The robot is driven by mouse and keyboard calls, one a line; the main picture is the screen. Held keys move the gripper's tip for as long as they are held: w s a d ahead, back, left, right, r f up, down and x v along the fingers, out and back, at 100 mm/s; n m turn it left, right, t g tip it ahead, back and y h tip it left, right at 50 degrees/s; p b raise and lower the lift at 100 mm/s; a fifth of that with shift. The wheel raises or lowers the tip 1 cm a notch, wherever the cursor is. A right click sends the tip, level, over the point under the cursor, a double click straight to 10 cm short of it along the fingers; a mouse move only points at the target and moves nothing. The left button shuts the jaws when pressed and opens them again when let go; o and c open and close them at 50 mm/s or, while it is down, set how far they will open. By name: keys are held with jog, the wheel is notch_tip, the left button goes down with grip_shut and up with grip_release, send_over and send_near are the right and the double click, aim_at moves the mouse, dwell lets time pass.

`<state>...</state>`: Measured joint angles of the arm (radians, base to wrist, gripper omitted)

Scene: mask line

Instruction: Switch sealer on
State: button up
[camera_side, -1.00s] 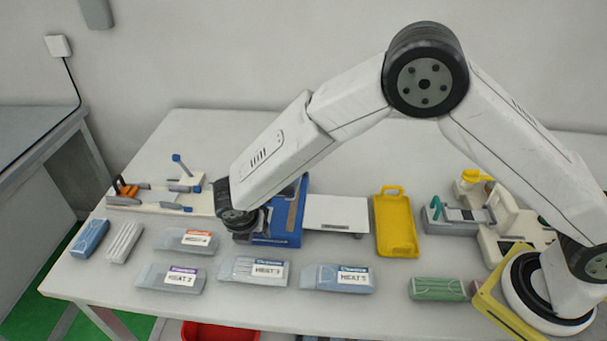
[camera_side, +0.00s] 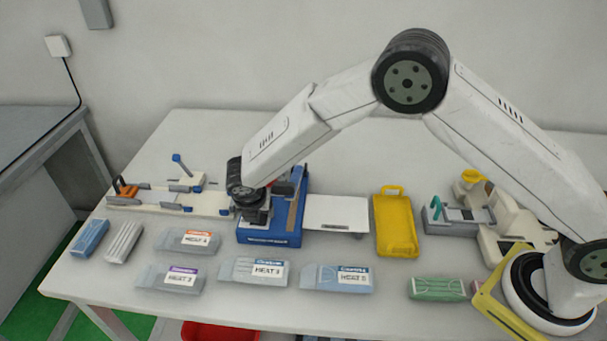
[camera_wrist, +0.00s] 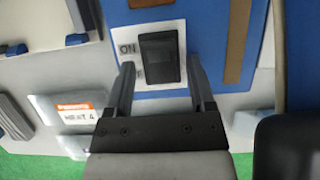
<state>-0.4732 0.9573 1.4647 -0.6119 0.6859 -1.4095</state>
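The sealer is a blue machine (camera_side: 290,222) in the middle of the table in the side view. Its blue housing (camera_wrist: 206,30) also fills the upper middle of the wrist view. A black rocker switch (camera_wrist: 159,57) sits on a white plate with an "ON" label at its upper left; the lower label is partly hidden. My gripper (camera_wrist: 157,80) is open, its two fingers apart on either side of the switch's lower part in the wrist view. Nothing is between them except the switch behind. I cannot tell whether they touch it. In the side view my wrist covers the switch.
Labelled packs, such as the HEAT 4 pack (camera_wrist: 66,108), lie in front of the sealer. A white plate (camera_side: 336,212) and a yellow tray (camera_side: 396,226) stand to its right. A white board with blue clamps (camera_side: 160,198) lies to its left.

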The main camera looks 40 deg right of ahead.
grip_shut()
jog(key=shift+d+g, duration=0.1)
jog(key=shift+g, duration=0.2)
jog(key=shift+w+d+g+y, duration=0.15)
jog(key=shift+g+y, duration=0.6)
jog(key=shift+y, duration=0.05)
jog(key=shift+w+d+g+y, duration=0.15)
jog(key=shift+g+y, duration=0.6)
jog(key=shift+y, duration=0.05)
jog(key=shift+o, duration=1.3)
grip_release()
jog(key=shift+r, duration=0.1)
jog(key=shift+s+a+t+h, duration=0.1)
jog(key=shift+a+t+h, duration=0.05)
jog(key=shift+t+h, duration=0.35)
jog(key=shift+s+a+t+h, duration=0.15)
jog(key=shift+t+h, duration=0.65)
